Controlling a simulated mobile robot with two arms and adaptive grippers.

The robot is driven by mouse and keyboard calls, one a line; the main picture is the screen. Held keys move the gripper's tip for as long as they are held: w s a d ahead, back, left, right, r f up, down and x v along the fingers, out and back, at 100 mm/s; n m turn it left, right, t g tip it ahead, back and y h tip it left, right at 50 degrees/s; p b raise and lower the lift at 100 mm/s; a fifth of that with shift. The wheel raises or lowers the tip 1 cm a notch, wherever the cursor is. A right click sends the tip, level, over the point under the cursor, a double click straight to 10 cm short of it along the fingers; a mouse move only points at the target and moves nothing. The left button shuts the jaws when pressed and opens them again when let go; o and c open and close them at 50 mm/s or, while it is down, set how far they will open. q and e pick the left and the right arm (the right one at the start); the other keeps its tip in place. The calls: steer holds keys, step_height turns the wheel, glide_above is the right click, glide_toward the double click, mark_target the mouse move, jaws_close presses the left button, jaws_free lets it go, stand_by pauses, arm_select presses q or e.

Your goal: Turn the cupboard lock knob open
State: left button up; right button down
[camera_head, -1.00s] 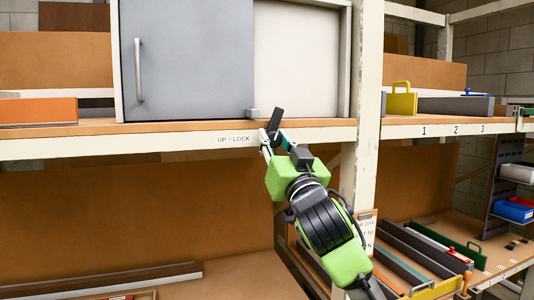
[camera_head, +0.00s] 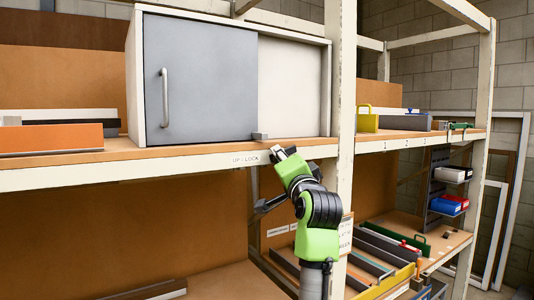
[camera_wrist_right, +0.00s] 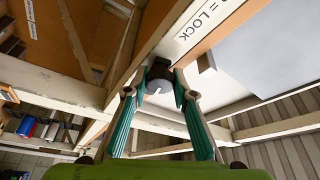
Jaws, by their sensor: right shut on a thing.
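The cupboard (camera_head: 198,78) stands on the shelf, with a grey sliding door (camera_head: 200,85) on its left and a pale panel (camera_head: 291,90) on its right. The lock knob (camera_wrist_right: 160,76) is on the shelf's front edge beside the "UP = LOCK" label (camera_head: 246,159). It shows a dark part and a pale round face. My right gripper (camera_wrist_right: 159,94) is shut on it, with one teal fingertip on each side. In the head view my right gripper (camera_head: 283,154) mostly hides the knob. My left gripper is not in view.
A small grey block (camera_head: 260,136) sits by the door's lower right corner. An orange bin (camera_head: 50,138) and a yellow handled thing (camera_head: 367,121) are on the shelf.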

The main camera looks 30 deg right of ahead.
steer(key=shift+a+r+m+p, duration=0.1)
steer(key=shift+r+m+p, duration=0.1)
steer(key=shift+m+p, duration=0.5)
steer(key=shift+f+m+g+p, duration=0.15)
steer(key=shift+m+g+p, duration=0.45)
steer(key=shift+m, duration=0.4)
steer(key=c, duration=1.7)
jaws_free()
steer(key=shift+d, duration=0.2)
